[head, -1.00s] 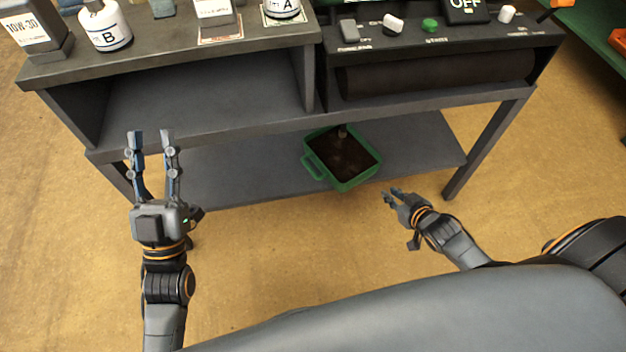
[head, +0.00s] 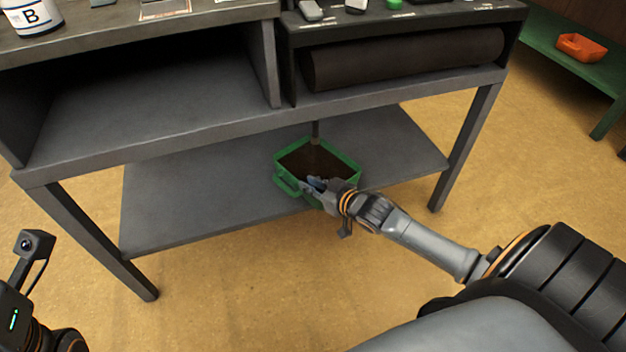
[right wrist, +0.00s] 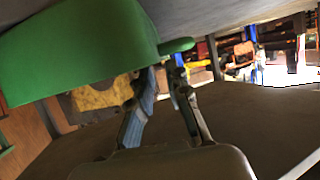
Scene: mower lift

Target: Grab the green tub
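The green tub (head: 347,157), with dark contents, sits on the lower shelf near its front edge. Its handle is on the left side in the head view. My right gripper (head: 315,184) is at the tub's front side, overlapping its near rim in that view. In the right wrist view the tub (right wrist: 80,50) fills the upper left, with a green bar like its handle (right wrist: 178,46) just beyond the fingertips. The right fingers (right wrist: 164,75) stand apart with nothing seen held between them; contact with the tub cannot be told. Only part of my left wrist shows, without fingers.
The lower shelf (head: 195,190) is bare left of the tub. A workbench (head: 150,130) with an open bay and a dark roll (head: 405,60) stands over it. Table legs (head: 465,150) flank the shelf. An orange tray (head: 582,47) lies on a green shelf at far right.

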